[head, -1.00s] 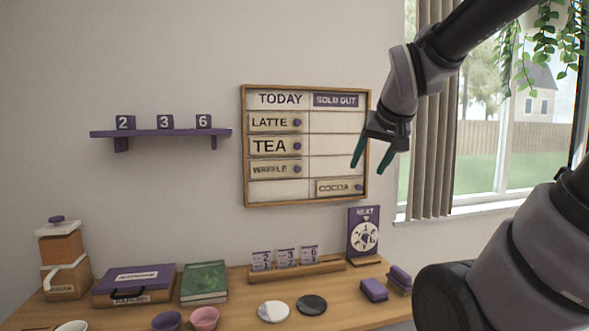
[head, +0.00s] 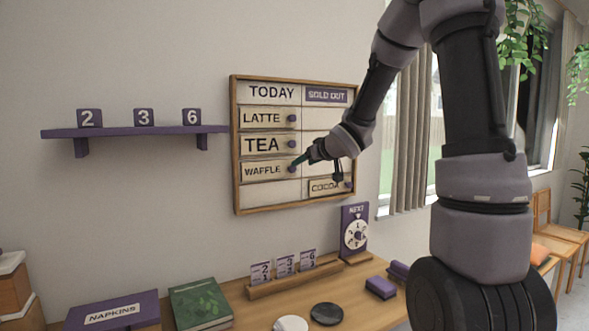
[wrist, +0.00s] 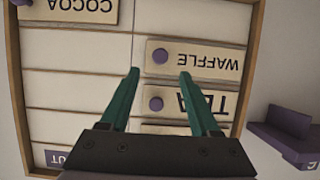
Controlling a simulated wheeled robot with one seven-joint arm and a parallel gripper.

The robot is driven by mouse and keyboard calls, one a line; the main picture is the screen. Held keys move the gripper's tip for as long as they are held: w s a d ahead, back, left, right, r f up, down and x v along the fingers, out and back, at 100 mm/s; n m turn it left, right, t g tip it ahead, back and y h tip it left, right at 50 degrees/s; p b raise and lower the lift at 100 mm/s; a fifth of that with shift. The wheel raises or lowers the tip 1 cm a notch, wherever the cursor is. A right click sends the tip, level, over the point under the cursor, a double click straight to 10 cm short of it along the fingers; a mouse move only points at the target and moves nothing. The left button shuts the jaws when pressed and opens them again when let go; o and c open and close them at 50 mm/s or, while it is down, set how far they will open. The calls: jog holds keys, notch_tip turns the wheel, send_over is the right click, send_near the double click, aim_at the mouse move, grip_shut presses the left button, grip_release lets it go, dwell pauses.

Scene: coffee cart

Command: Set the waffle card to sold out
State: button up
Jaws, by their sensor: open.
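The waffle card (head: 262,171) sits in the left TODAY column of the framed menu board (head: 236,150), third row, below the tea card (head: 262,145). Its purple knob (head: 293,169) is at its right end. In the wrist view, where lettering is upside down, the waffle card (wrist: 210,61) and its knob (wrist: 160,57) show just beyond the fingertips. My gripper (head: 315,167) is open at the board; in the wrist view my gripper (wrist: 160,72) has its teal fingers either side of the knob's line. I cannot tell whether they touch the card. The sold-out cell beside waffle looks empty, partly hidden by my gripper.
The cocoa card (head: 324,188) is in the sold-out column, bottom row. The latte card (head: 262,118) is at left, top row. A purple shelf (head: 130,131) with number blocks is left of the board. The counter below holds a number rack (head: 297,279) and a dial stand (head: 354,232).

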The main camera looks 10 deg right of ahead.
aim_at(272, 171)
jog(key=x, duration=0.7)
jog(key=shift+w+f, duration=0.2)
jog(key=shift+w, duration=0.1)
jog(key=shift+a, duration=0.1)
grip_shut()
dwell(0.9)
